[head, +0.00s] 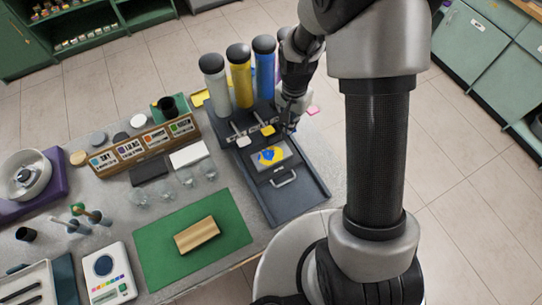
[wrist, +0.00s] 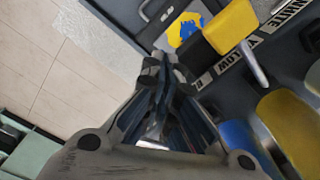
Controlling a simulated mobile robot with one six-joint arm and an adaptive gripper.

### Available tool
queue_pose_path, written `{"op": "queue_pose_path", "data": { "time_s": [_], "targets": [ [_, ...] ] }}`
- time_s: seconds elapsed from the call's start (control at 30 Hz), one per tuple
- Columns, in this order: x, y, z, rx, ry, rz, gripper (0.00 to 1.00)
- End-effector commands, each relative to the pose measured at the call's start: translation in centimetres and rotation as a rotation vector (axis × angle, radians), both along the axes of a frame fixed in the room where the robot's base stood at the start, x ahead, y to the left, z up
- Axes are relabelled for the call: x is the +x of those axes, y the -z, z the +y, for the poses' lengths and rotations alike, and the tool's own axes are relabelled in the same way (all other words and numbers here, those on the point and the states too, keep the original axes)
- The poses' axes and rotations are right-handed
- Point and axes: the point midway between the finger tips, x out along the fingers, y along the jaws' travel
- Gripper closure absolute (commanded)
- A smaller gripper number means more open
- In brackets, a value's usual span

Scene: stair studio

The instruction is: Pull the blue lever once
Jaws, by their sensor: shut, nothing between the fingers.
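The dark dispenser (head: 262,190) stands at the right of the table, with a white-grey tube (head: 214,82), a yellow tube (head: 240,78) and a blue tube (head: 264,72) at its back. The white lever (head: 243,141) and yellow lever (head: 267,130) show in front of their tubes. The yellow lever's knob is large in the wrist view (wrist: 232,27). My gripper (head: 288,128) is shut and empty at the blue end of the lever row. Its fingertips (wrist: 165,62) are beside the partly covered blue label (wrist: 203,80). I cannot make out the blue lever; my gripper seems to hide it.
Yellow and blue paint (head: 271,156) lies on a pale plate in the dispenser, behind a handle (head: 284,179). A green mat (head: 160,255) with a wooden block (head: 197,236), a scale (head: 108,276) and a label rack (head: 145,146) stand to the left.

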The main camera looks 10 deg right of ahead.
Motion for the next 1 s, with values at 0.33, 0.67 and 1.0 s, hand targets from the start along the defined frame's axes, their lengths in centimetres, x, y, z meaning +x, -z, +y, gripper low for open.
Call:
{"op": "queue_pose_path", "data": {
  "time_s": [0.33,0.67,1.0],
  "targets": [
    [-0.1,-1.7,0.0,0.000,0.000,0.001,1.00],
    [-0.1,-4.1,0.0,0.000,0.000,0.001,1.00],
    [0.0,-6.3,0.0,0.000,0.000,0.000,1.00]
  ]
}}
